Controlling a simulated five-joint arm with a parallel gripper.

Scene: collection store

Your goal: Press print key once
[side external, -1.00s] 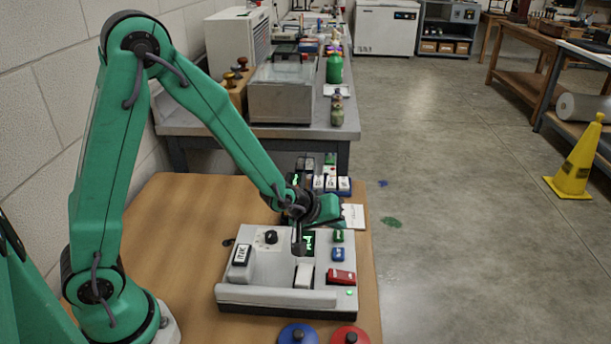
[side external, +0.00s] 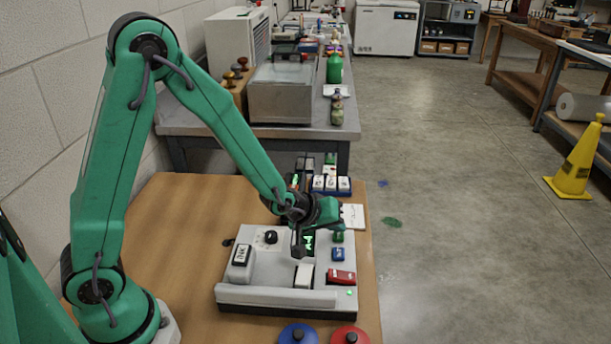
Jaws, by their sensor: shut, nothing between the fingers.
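A grey device (side external: 262,296) sits on the wooden table. It carries a white labelled key (side external: 241,255) at its left, a plain white key (side external: 304,275) near the middle, and a red key (side external: 341,277), a blue key (side external: 338,254) and a green key (side external: 337,236) on its right. The lettering is too small to read, so I cannot tell which is the print key. My gripper (side external: 298,251) is shut and empty, pointing down over the device, just behind the plain white key. It partly covers the lit green display (side external: 310,241). I cannot tell whether its tip touches anything.
A black knob (side external: 270,237) stands on the device. A blue round object (side external: 299,334) and a red one (side external: 350,335) lie at the table's front edge. Behind the device are a keyed unit (side external: 331,184) and a white card (side external: 352,216). The table (side external: 190,225) is clear at left.

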